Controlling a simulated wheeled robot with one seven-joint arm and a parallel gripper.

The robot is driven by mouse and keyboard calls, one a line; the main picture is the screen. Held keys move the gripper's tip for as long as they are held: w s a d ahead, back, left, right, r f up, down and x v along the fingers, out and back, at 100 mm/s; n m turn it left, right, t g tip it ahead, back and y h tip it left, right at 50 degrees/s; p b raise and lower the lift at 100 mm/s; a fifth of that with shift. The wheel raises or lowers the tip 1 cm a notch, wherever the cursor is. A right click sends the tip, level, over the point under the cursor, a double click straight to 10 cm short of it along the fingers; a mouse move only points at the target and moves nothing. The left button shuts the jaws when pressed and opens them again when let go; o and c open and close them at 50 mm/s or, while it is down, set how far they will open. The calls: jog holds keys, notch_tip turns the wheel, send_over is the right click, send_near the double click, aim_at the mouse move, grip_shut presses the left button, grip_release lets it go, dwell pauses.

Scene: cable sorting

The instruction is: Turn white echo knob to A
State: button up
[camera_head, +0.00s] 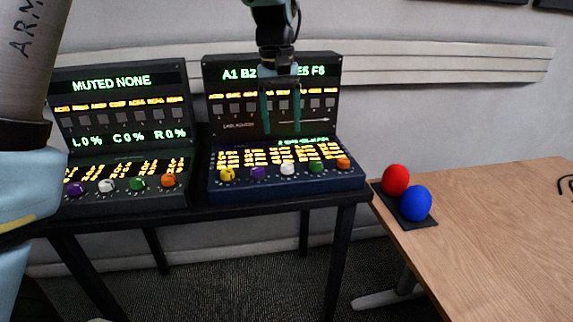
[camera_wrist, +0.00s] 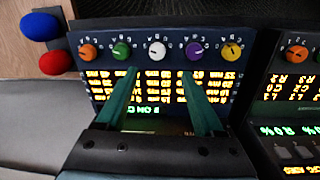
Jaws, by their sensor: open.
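A white knob (camera_head: 287,169) is the middle one in the front row of the right console (camera_head: 290,188). It also shows in the wrist view (camera_wrist: 156,51), with small letters around it and a dark pointer mark; I cannot read which letter the mark meets. A second white knob (camera_head: 106,186) is on the left console. No echo label is readable. My gripper (camera_head: 282,131) is open and empty, fingers pointing down in front of the right console's upright panel. In the wrist view its fingertips (camera_wrist: 158,75) lie either side of the white knob's line, apart from it.
Purple (camera_head: 258,173) and green (camera_head: 316,166) knobs flank the white one closely; yellow (camera_head: 227,175) and orange (camera_head: 343,163) are at the row's ends. The left console (camera_head: 125,201) stands beside it. Red (camera_head: 396,180) and blue (camera_head: 415,203) balls sit on the wooden table (camera_head: 500,230) at right.

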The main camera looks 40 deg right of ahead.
aim_at(287, 165)
jog(key=f, duration=0.3)
jog(key=f+p, duration=0.1)
jog(key=f, duration=0.3)
jog(key=d+f, duration=0.1)
jog(key=f, duration=0.2)
jog(key=shift+s+f+p, duration=0.35)
jog(key=shift+p, duration=0.05)
jog(key=shift+c, duration=0.3)
grip_shut()
